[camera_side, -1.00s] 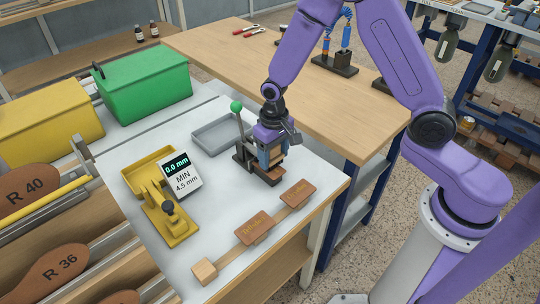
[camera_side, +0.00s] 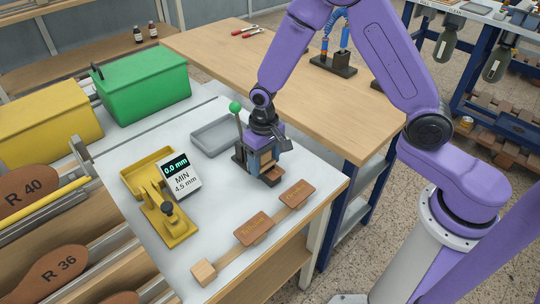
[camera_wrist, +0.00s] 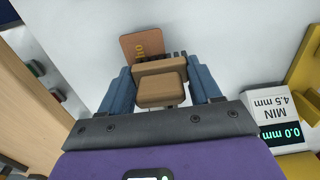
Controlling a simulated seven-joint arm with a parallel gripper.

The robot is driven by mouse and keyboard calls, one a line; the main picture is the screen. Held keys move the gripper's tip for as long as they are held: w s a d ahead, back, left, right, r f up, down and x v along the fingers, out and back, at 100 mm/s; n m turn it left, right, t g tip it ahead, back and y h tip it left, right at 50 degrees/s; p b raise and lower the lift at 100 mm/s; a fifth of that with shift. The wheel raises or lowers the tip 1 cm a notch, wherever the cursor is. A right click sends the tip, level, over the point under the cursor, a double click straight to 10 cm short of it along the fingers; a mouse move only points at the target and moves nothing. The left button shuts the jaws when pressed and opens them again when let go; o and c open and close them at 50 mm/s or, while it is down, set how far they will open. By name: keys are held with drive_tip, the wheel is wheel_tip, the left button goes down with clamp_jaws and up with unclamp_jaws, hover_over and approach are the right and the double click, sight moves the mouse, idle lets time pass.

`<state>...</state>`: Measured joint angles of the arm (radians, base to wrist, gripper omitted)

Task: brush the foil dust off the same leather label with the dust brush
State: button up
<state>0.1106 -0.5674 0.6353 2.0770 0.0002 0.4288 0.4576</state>
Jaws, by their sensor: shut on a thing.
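My gripper (camera_wrist: 162,88) is shut on the dust brush (camera_wrist: 160,68), a tan wooden block with dark bristles, which sits between its blue fingers. In the side view, my gripper (camera_side: 264,157) is low over the table beside the lever press (camera_side: 240,150) with its green knob. A brown leather label (camera_wrist: 140,45) with gold lettering lies under the bristle end, and the brush covers part of it. The label's edge (camera_side: 275,174) also shows in the side view below the gripper. Whether the bristles touch the label is hard to tell. No dust can be made out.
Two more brown labels (camera_side: 254,228) (camera_side: 298,194) sit on a wooden strip near the front edge, with a wooden block (camera_side: 204,272) at its end. A yellow gauge (camera_side: 170,215) reading 0.0 mm stands left. A grey tray (camera_side: 214,136) lies behind.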

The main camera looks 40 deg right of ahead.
drive_tip(key=shift+d, duration=1.6)
wheel_tip(320, 180, up, 8)
drive_tip(key=shift+r, duration=0.15)
